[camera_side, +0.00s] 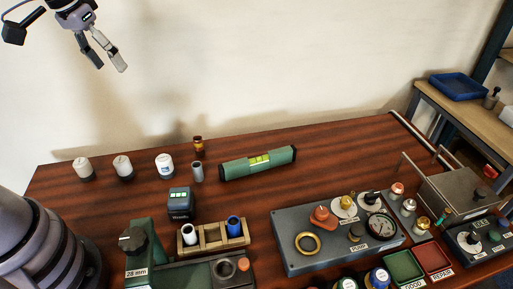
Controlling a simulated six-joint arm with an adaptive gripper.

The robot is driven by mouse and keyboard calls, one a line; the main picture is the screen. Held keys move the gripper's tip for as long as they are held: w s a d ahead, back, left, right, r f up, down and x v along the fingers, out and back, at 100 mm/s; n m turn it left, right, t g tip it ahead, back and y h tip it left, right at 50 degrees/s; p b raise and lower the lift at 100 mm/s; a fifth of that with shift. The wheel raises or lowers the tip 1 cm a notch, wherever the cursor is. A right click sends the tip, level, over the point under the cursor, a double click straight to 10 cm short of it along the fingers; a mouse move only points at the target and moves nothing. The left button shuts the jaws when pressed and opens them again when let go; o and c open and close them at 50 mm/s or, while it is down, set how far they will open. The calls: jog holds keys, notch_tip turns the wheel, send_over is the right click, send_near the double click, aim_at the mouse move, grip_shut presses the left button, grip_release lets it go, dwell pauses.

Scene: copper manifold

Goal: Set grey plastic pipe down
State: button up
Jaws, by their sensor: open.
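A short grey pipe (197,172) stands upright on the wooden table, just in front of a small brown and yellow item (198,145). It looks like the grey plastic pipe, and nothing is touching it from above. My gripper (111,66) is high at the upper left, in front of the wall and well above the table. Its two fingers are apart and nothing shows between them.
Several white-topped cylinders (123,167) stand left of the pipe. A green spirit level (258,163) lies to its right. A wooden rack (213,245), a green fixture (150,255) and a grey pump panel (290,225) fill the front. The table's back right (345,155) is clear.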

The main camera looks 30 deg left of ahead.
jog(key=s+a+r+m+t, duration=0.1)
jog(key=s+r, duration=0.3)
jog(key=s, duration=0.8)
jog(key=shift+s+a+m+t, duration=0.15)
jog(key=shift+s+m+t, duration=0.25)
jog(key=shift+t, duration=0.2)
jog(key=shift+o, duration=0.2)
jog(key=shift+w, duration=0.1)
jog(key=shift+o, duration=1)
jog(key=shift+w, duration=0.1)
jog(key=o, duration=0.6)
jog(key=w+a+f+n+g, duration=0.2)
jog(key=w+a+n, duration=0.2)
jog(key=w, duration=0.4)
jog(key=shift+a+g+y, duration=0.3)
jog(key=shift+a+y, duration=0.1)
jog(key=shift+a, duration=0.15)
jog(key=w+a+f+n+g, duration=0.3)
jog(key=w+a+f+n, duration=0.25)
jog(key=a+f, duration=0.35)
notch_tip(320, 180, down, 10)
jog(key=shift+w+r+h, duration=0.2)
jog(key=shift+w+h, duration=0.1)
jog(key=shift+w, duration=0.1)
jog(key=shift+r+m, duration=0.1)
jog(key=shift+m, duration=0.15)
